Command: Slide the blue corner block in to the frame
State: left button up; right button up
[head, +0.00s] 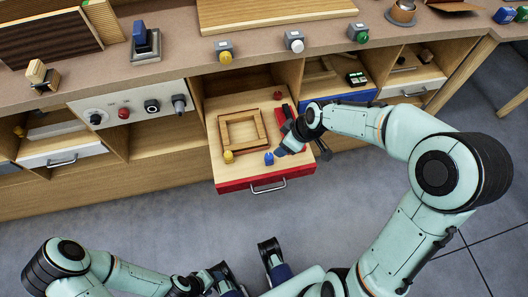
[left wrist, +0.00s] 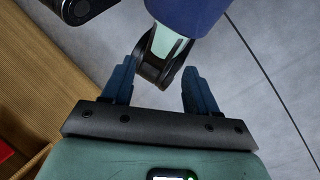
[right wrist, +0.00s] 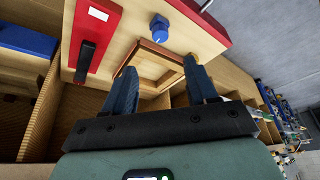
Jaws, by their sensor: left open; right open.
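The blue corner block (head: 268,158) stands on the floor of the open drawer, near its front edge and apart from the frame. It also shows in the right wrist view (right wrist: 159,27), with a round knob on top. The wooden frame (head: 242,130) lies flat to its left; its near right corner is closest to the block. My right gripper (head: 284,148) is open and empty just right of the block, over the drawer; its fingers (right wrist: 160,76) are spread in the right wrist view. My left gripper (left wrist: 156,76) is open and empty, low over the grey floor.
A yellow block (head: 229,156) is at the frame's near left corner, and a red block (head: 277,95) is behind the frame. A red tray with a black handle (right wrist: 88,55) lies at the drawer's right side. The drawer's red front (head: 250,184) faces me.

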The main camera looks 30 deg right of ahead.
aim_at(269, 156)
jog(key=b+x, duration=0.2)
jog(key=x, duration=0.9)
jog(key=shift+a+f+b, duration=0.15)
jog(key=shift+f+b, duration=0.05)
jog(key=shift+b, duration=0.2)
pick_arm(q)
jog(key=shift+t, duration=0.6)
jog(key=shift+w+a+f, duration=0.3)
jog(key=shift+w+f, duration=0.5)
jog(key=shift+f, duration=0.1)
jog(key=shift+w+a+f, duration=0.3)
jog(key=shift+w+f, duration=0.5)
jog(key=shift+f, duration=0.05)
pick_arm(e)
jog(key=shift+w+a+f, duration=0.1)
jog(key=shift+w+f, duration=0.15)
jog(key=shift+f, duration=0.35)
jog(key=shift+c, duration=0.3)
grip_shut()
